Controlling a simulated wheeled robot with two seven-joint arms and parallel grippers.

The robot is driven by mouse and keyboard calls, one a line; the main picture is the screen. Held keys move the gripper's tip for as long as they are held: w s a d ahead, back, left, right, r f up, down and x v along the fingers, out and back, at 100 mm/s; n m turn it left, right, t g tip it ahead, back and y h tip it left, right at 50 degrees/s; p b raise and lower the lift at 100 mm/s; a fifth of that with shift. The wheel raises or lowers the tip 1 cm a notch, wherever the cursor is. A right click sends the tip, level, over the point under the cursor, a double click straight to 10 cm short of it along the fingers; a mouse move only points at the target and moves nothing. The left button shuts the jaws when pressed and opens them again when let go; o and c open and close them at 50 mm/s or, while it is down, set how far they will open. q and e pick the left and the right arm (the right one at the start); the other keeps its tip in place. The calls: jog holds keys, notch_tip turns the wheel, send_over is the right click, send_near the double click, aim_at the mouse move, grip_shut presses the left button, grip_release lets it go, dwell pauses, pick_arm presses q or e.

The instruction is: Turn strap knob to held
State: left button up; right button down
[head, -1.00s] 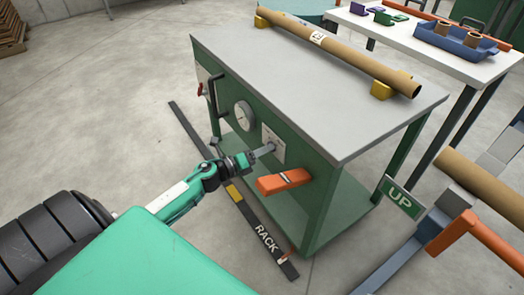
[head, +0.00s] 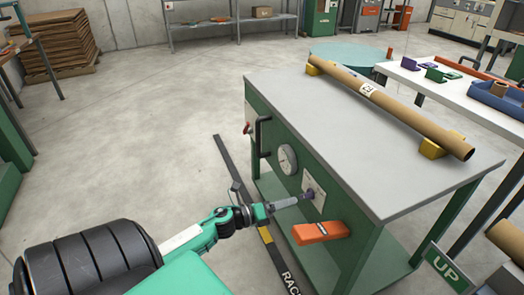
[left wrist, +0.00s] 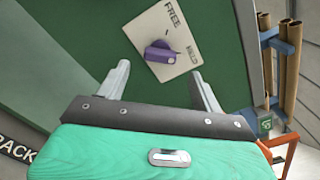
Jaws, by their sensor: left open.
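The strap knob is a purple knob (left wrist: 160,53) on a pale plate (left wrist: 152,22) lettered FREE, with a second, smaller label at the plate's right. The knob's bar lies roughly crosswise in the left wrist view; I cannot tell surely which label it points at. In the head view the knob (head: 309,190) shows on the green side of the bench. My left gripper (left wrist: 160,69) is open, its fingers apart on either side of the knob's line and short of it, holding nothing. In the head view my left gripper (head: 299,199) faces the plate. My right gripper is out of view.
A cardboard tube (head: 395,108) rests on the grey benchtop (head: 310,115). Open floor lies left.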

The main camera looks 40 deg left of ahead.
pick_arm(q)
jog(key=v, duration=0.7)
jog(key=shift+s, duration=0.25)
